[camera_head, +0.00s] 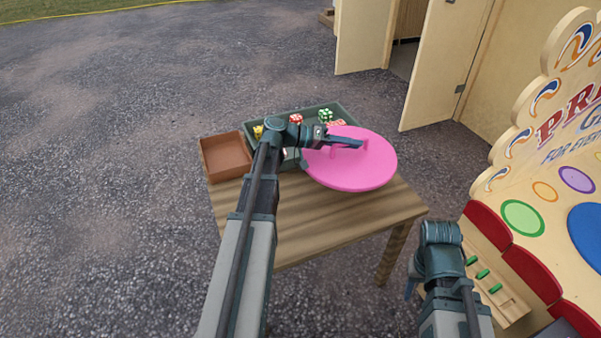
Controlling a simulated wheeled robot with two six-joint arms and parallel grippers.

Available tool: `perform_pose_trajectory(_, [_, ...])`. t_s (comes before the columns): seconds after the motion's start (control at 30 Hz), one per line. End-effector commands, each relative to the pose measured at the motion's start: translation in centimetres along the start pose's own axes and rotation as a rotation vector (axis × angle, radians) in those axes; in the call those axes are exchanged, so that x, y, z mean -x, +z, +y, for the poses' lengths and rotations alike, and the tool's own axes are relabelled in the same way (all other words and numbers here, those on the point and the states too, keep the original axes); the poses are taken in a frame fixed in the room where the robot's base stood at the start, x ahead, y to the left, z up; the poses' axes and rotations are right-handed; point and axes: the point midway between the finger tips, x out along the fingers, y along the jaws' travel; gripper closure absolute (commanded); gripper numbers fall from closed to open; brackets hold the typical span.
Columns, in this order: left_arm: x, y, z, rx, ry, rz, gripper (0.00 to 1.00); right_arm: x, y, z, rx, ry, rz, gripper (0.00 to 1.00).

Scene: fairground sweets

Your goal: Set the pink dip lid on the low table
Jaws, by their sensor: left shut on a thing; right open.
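The pink dip lid (360,173) is a flat round disc with a small pink handle on top. My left gripper (347,142) is shut on its handle. The lid appears over the back right part of the low wooden table (310,226); I cannot tell whether it touches the table or hangs just above it. My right gripper is at the lower right, beside the game stall; its arm (440,258) shows, but its fingers are mostly hidden behind the wrist.
A brown open box (226,157) stands at the table's back left corner. A dark green tray (343,115) with several coloured dice lies behind the lid, partly covered by my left arm. The front of the table is clear. A prize game board (560,150) stands at right.

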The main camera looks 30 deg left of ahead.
Motion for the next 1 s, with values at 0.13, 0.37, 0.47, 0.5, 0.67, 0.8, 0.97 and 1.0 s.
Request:
perform_pose_trajectory(0.13, [-3.6,1.2,2.0,0.011,0.006,0.005,1.00,0.0,0.0,0.0,0.000,0.000,0.000,0.50])
perform_pose_trajectory(0.37, [-5.0,1.5,2.6,0.017,0.006,0.012,1.00,0.0,0.0,0.0,0.000,0.000,0.000,0.50])
perform_pose_trajectory(0.47, [-5.1,1.6,2.4,0.017,0.006,0.012,1.00,-0.2,0.0,0.0,0.000,0.000,0.000,0.50])
perform_pose_trajectory(0.5, [-5.1,1.7,2.2,0.017,0.006,0.012,1.00,-0.4,0.0,-0.1,0.001,0.000,0.000,0.50])
perform_pose_trajectory(0.67, [-5.5,2.6,0.8,0.017,0.006,0.012,1.00,-2.2,-0.1,-0.3,0.003,-0.002,0.001,0.50])
perform_pose_trajectory(0.8, [-6.0,3.8,-1.1,0.017,0.006,0.011,1.00,-4.5,-0.3,-0.5,0.004,-0.004,0.002,0.50])
perform_pose_trajectory(0.97, [-6.4,4.8,-2.6,0.017,0.006,0.011,1.00,-6.3,-0.4,-0.8,0.001,-0.004,0.002,0.50])
perform_pose_trajectory(1.0, [-6.4,4.9,-2.8,0.017,0.006,0.011,1.00,-6.5,-0.4,-0.8,0.000,-0.004,0.002,0.50])
